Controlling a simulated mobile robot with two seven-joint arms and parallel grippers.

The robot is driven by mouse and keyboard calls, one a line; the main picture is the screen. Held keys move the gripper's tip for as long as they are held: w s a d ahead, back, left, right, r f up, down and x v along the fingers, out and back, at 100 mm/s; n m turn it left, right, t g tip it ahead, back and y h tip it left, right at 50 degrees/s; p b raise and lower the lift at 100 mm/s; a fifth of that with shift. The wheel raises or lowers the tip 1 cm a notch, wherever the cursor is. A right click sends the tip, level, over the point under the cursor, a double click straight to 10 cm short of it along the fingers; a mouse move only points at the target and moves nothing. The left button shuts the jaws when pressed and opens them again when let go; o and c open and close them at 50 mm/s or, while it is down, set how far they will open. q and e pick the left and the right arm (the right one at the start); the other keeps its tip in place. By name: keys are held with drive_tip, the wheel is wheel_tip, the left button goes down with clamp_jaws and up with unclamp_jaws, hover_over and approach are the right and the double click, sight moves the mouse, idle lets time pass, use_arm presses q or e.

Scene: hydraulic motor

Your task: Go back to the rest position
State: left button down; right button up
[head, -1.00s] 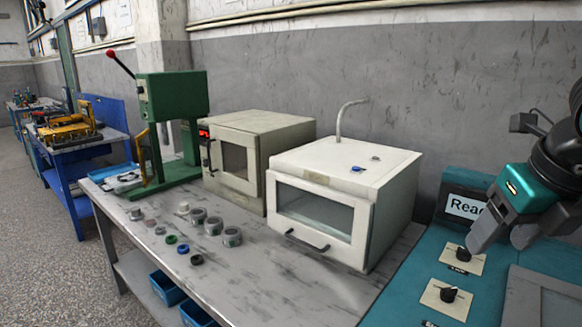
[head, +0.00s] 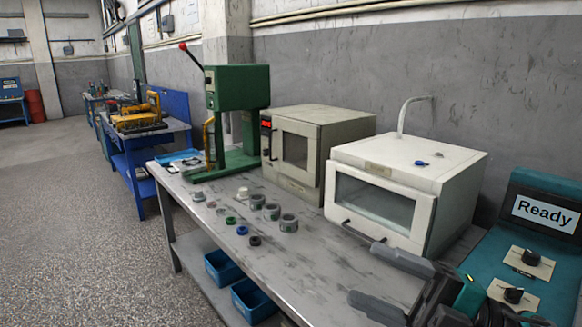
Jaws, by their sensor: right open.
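My right gripper (head: 385,284) shows at the bottom right, dark grey, with its two fingers apart and nothing between them. It points left and overlaps the front part of the metal bench (head: 325,283) in the picture, below the white cabinet (head: 420,185). I cannot tell how high it is above the bench. My left gripper does not show.
A teal control panel (head: 545,262) with a "Ready" screen (head: 545,213) and knobs stands at the right. A beige oven (head: 325,135), a green press (head: 238,90) and several small rings and parts (head: 271,211) stand on the bench. The floor (head: 75,220) at left is clear.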

drive_tip(key=w+d+f+m+t+h, duration=0.2)
drive_tip(key=f+m+t+h, duration=0.25)
drive_tip(key=m, duration=0.25)
drive_tip(key=w+d+f+m+t+h, duration=0.2)
drive_tip(key=f+m+t+h, duration=0.2)
drive_tip(key=f+m+t, duration=0.25)
drive_tip(key=s+d+f+m+g+h+b, duration=0.1)
drive_tip(key=s+f+m+g+h, duration=0.2)
drive_tip(key=f, duration=1)
drive_tip(key=s+d+f+m+g+h, duration=0.1)
drive_tip(key=s+f+m+g+h, duration=0.3)
drive_tip(key=s+f+m, duration=0.5)
wheel_tip(320, 180, down, 5)
drive_tip(key=h, duration=0.2)
drive_tip(key=shift+s+r+m+g+h+b, duration=0.2)
drive_tip(key=shift+s+m+g+h+b, duration=0.05)
drive_tip(key=shift+m+g+h+b, duration=0.1)
